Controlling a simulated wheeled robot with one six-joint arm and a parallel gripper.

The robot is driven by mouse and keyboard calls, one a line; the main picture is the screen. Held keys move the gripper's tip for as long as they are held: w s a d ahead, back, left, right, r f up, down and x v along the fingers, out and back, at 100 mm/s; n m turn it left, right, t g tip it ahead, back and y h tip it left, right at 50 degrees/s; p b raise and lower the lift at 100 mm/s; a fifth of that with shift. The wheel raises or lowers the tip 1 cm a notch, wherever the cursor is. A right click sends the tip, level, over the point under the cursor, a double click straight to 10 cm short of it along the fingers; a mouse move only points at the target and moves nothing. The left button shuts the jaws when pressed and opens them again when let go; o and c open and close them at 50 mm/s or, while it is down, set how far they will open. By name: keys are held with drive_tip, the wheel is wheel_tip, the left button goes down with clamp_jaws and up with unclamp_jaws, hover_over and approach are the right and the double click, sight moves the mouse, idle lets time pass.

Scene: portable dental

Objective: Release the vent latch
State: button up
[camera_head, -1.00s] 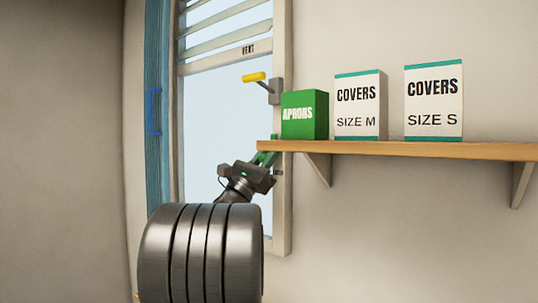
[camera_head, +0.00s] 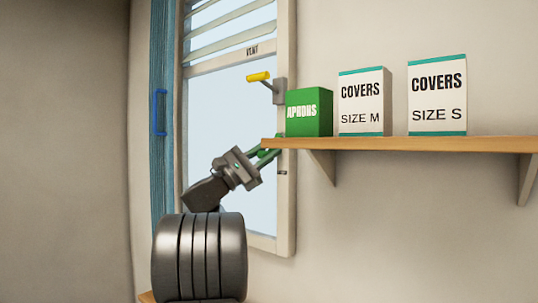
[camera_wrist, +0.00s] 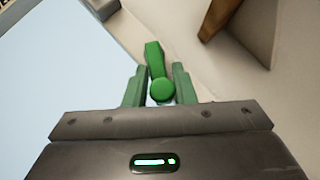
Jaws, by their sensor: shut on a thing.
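My gripper (camera_head: 264,154) is at the window's right frame, just below the left end of the shelf. In the wrist view its two green fingers (camera_wrist: 158,88) are shut on a green handle (camera_wrist: 154,58) with a round end. The handle's base is partly hidden, and in the head view it is hard to tell from the fingers. A yellow lever (camera_head: 258,76) on a grey mount (camera_head: 279,92) sits higher on the same frame, below the word VENT (camera_head: 252,51). It points left, and my gripper is well below it, not touching it.
A wooden shelf (camera_head: 400,145) runs right from just above my gripper, with a bracket (camera_head: 322,165) under it. On it stand a green aprons box (camera_head: 309,112) and two covers boxes (camera_head: 361,102) (camera_head: 437,96).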

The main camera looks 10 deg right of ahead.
drive_tip(key=m+g+y+p, duration=0.1)
drive_tip(key=m+g+p, duration=0.1)
drive_tip(key=m, duration=0.1)
drive_tip(key=w+r+m+g+y+p, duration=0.1)
drive_tip(key=m, duration=0.1)
drive_tip(key=shift+a+g+y, duration=0.25)
drive_tip(key=shift+g+y, duration=0.05)
drive_tip(key=shift+g, duration=0.1)
drive_tip(key=shift+a+r+m+g+y+p, duration=0.1)
drive_tip(key=shift+m+g+y+p, duration=0.2)
drive_tip(key=shift+m+y+p, duration=0.65)
drive_tip(key=shift+w+m, duration=0.1)
drive_tip(key=shift+m, duration=0.15)
drive_tip(key=o, duration=0.8)
drive_tip(key=shift+o, duration=0.4)
drive_tip(key=shift+s, duration=0.2)
drive_tip(key=b+v, duration=0.1)
drive_tip(key=v, duration=1.2)
drive_tip(key=shift+a+f+b, duration=0.25)
drive_tip(key=shift+b, duration=0.05)
drive_tip(key=shift+d, duration=0.1)
